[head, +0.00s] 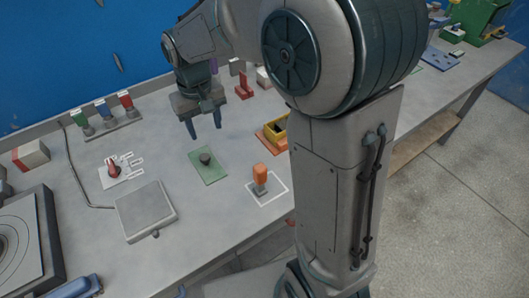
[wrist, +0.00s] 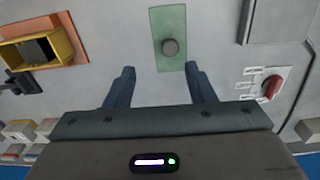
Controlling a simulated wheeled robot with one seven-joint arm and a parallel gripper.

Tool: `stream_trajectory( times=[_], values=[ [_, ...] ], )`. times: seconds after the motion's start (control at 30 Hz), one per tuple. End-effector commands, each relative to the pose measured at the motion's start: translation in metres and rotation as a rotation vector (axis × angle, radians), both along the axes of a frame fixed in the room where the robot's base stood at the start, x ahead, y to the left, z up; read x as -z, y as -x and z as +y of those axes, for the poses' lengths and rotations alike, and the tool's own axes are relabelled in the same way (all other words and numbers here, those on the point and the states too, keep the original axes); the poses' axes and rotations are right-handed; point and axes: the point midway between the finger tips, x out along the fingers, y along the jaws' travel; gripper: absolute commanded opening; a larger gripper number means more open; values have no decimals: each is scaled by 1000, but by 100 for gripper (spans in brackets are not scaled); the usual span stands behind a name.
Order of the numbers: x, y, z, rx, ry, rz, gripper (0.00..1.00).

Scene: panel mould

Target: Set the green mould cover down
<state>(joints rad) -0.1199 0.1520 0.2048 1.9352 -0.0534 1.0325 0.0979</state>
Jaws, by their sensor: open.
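A flat green rectangular plate with a dark round knob in its middle, the only match in view for the green mould cover (head: 208,172), lies on the grey bench. It also shows in the wrist view (wrist: 171,21), with the knob near its centre. My gripper (head: 203,126) is open and empty, above the bench and behind the cover in the head view. In the wrist view its two blue fingers (wrist: 160,70) point towards the cover, spread apart, and the knob lies beyond their tips. I see no contact with the cover.
A yellow open box (head: 281,134) on an orange base stands right of the cover. An orange-handled tool (head: 261,174) stands in a white outline in front of it. A grey square plate (head: 146,209) and a red switch (head: 113,170) are to the left. Bare bench surrounds the cover.

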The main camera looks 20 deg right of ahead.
Motion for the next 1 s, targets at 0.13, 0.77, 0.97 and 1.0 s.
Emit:
stream_trajectory(
  times=[0.13,0.77,0.97,1.0],
  values=[
    [-20,38,-39,61,7,-60,50],
    [-17,172,-124,253,-41,-226,50],
    [-17,173,-124,254,-42,-227,50],
    [-17,173,-124,254,-42,-227,50]
  ],
)
